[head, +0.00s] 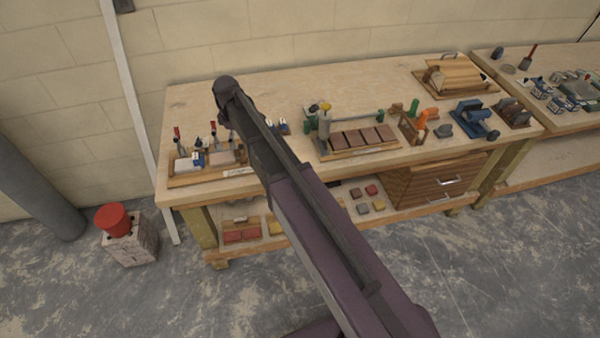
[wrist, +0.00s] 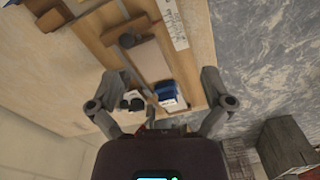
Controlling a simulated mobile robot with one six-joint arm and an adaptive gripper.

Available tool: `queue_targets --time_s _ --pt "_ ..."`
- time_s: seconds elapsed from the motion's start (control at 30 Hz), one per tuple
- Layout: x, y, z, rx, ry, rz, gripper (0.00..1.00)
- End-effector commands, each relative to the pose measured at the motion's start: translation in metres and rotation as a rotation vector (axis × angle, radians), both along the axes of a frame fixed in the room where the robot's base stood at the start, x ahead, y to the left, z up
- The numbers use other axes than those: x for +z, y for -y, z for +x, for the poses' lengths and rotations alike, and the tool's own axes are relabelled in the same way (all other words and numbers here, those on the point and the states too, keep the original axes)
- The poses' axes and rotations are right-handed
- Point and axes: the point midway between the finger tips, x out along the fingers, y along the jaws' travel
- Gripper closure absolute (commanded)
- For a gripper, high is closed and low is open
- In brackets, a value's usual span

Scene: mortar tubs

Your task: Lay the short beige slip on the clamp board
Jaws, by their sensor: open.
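The clamp board (head: 210,178) lies at the left end of the workbench, with red-topped clamps (head: 178,136) along its back. A pinkish-beige slab (head: 226,157) lies on its right part and also shows in the wrist view (wrist: 149,62); I cannot tell whether this is the short beige slip. A pale grey-white piece (head: 186,164) lies on its left part, beside a blue block (wrist: 166,91). My gripper (wrist: 159,74) is open and empty above the board, its fingers spread on either side of it. In the head view my arm hides most of the gripper.
A white marked strip (wrist: 171,24) lies along the board's front. Right of my arm stands a rack of brown tiles (head: 358,139), with orange, green and blue tools beyond. A red tub (head: 114,219) stands on a block on the floor.

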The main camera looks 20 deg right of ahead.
Motion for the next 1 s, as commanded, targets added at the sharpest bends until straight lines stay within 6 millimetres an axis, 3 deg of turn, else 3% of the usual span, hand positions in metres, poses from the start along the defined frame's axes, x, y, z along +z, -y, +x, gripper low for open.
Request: queue_targets --time_s 0.03,0.2,0.5,0.7,1.0 --pt "0.000 0.020 -0.024 -0.087 0.000 0.000 0.00" --pt "0.000 0.073 -0.080 -0.415 0.000 0.000 0.00" --pt "0.000 0.142 -0.175 -0.959 0.000 -0.001 0.00" --pt "0.000 0.161 -0.206 -1.153 0.000 -0.001 0.00" --pt "0.000 0.164 -0.209 -1.193 0.001 -0.001 0.00"
